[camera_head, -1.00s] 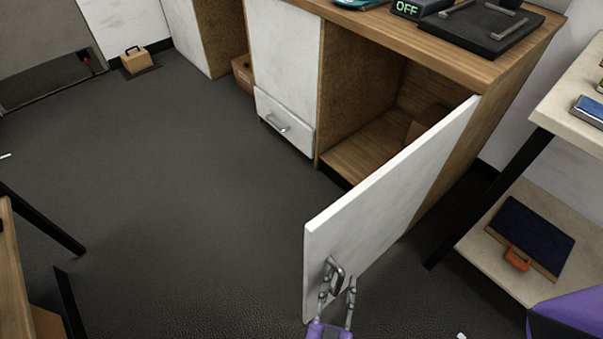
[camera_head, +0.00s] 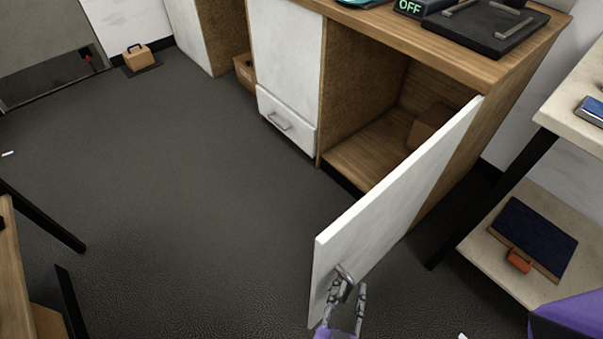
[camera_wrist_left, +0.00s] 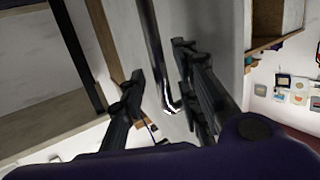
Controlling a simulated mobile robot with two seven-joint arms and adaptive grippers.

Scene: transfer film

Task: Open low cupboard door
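The low cupboard door (camera_head: 395,195) is a white panel, swung wide out from the wooden cupboard (camera_head: 365,110). The cupboard's inside shows, with a brown box (camera_head: 425,130) in it. The door's metal handle (camera_head: 345,280) is near its free edge; it also shows in the left wrist view (camera_wrist_left: 154,55). My left gripper (camera_head: 347,292) is at the handle. In the left wrist view its two dark fingers (camera_wrist_left: 156,65) stand apart, one on each side of the handle, with visible gaps. My right gripper is not in view.
A white drawer (camera_head: 287,120) is left of the opening. A shelf unit (camera_head: 575,140) stands close on the right, holding a blue-black board (camera_head: 535,235). The dark floor (camera_head: 200,200) left of the door is clear. A wooden table (camera_head: 15,260) is at the left edge.

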